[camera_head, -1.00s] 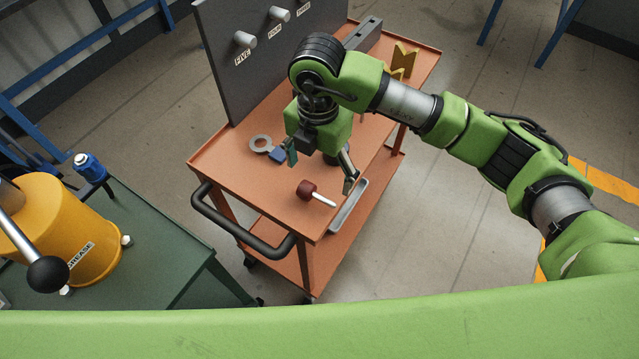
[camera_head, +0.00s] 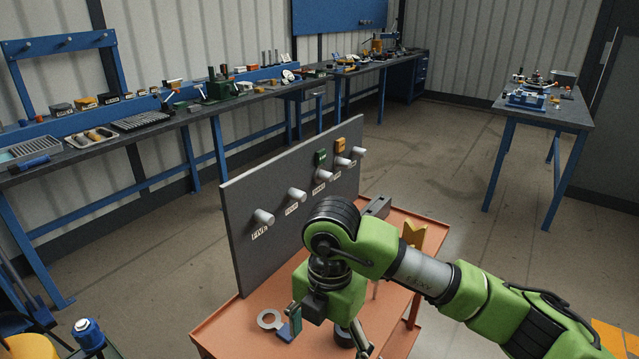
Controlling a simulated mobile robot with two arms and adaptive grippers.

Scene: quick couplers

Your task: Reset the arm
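My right arm comes in from the right over the orange cart (camera_head: 225,330). Its gripper (camera_head: 328,342) points down above the cart top, with its two fingers spread wide apart. I see nothing held between them, though the lower part is close to the frame's bottom edge. My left arm and gripper are out of view. A grey ring with a blue part (camera_head: 270,319) lies on the cart just left of the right gripper.
A dark grey upright panel (camera_head: 245,220) with several labelled pegs stands on the cart, close behind my arm. A yellow piece (camera_head: 413,235) sits at the cart's far right. Workbenches (camera_head: 190,118) line the wall; another table (camera_head: 550,112) stands right. The floor between is clear.

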